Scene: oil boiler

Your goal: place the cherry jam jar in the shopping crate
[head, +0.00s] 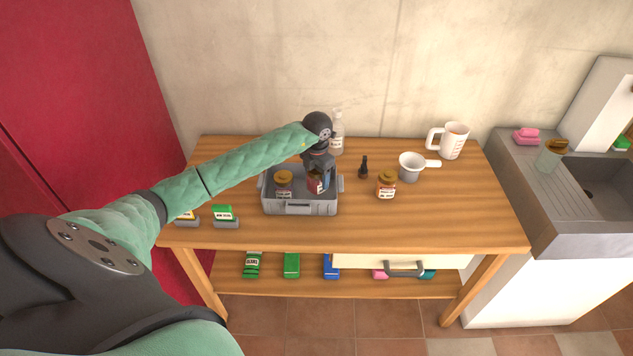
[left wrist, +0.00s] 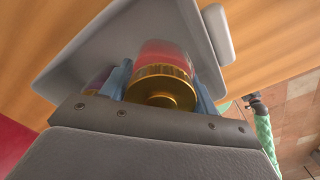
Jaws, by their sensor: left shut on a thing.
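My left gripper (head: 318,178) reaches down into the grey shopping crate (head: 298,208) on the table. It is shut on a jar with red contents (head: 318,182), which looks like the cherry jam jar; its label is too small to read. In the left wrist view, the jar's gold lid (left wrist: 161,88) and red glass show between the fingers (left wrist: 160,85), with the crate (left wrist: 85,55) beyond. The jar is inside the crate's walls, at its right side; whether it touches the floor is hidden. My right gripper is not in view.
Another brown-lidded jar (head: 284,184) stands in the crate's left side. To the crate's right stand a small dark bottle (head: 364,168), an orange-brown jar (head: 386,186), a white-handled pot (head: 410,168) and a mug (head: 453,141). A clear bottle (head: 338,135) is behind. The front right tabletop is clear.

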